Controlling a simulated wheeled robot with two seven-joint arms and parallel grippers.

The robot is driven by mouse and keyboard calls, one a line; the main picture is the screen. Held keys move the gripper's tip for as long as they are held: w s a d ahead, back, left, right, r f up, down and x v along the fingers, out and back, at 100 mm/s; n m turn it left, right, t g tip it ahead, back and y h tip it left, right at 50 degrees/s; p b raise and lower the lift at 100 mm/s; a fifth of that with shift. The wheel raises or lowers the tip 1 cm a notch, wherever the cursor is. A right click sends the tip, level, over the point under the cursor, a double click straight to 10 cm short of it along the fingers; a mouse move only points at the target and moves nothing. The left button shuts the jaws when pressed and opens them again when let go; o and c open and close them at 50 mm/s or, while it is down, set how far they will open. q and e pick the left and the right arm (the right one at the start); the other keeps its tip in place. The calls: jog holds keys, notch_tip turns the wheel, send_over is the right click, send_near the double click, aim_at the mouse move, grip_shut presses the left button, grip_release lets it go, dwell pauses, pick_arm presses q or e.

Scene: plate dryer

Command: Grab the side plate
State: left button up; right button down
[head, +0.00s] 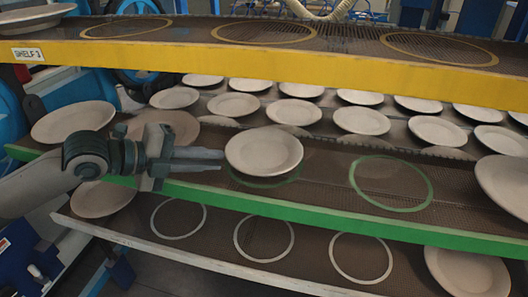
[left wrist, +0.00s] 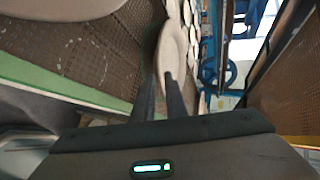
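The side plate (head: 264,151), round and pale beige, is over a green ring on the green-edged middle shelf. I cannot tell whether it rests fully on the shelf. My left gripper (head: 221,160) reaches in from the left, its two fingers apart with their tips at the plate's left rim. In the left wrist view the fingers (left wrist: 161,76) stand apart, and the plate (left wrist: 174,45) shows edge-on at and beyond the tips. Whether they touch the rim is hard to tell. My right gripper is not in view.
The yellow-edged upper shelf (head: 300,67) hangs above the plate. Several plates stand in rows behind, and a large plate (head: 505,185) is at the right. An empty green ring (head: 431,190) lies right of the side plate. A lower shelf (head: 200,260) has white rings.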

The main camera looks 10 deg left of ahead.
aim_at(229, 160)
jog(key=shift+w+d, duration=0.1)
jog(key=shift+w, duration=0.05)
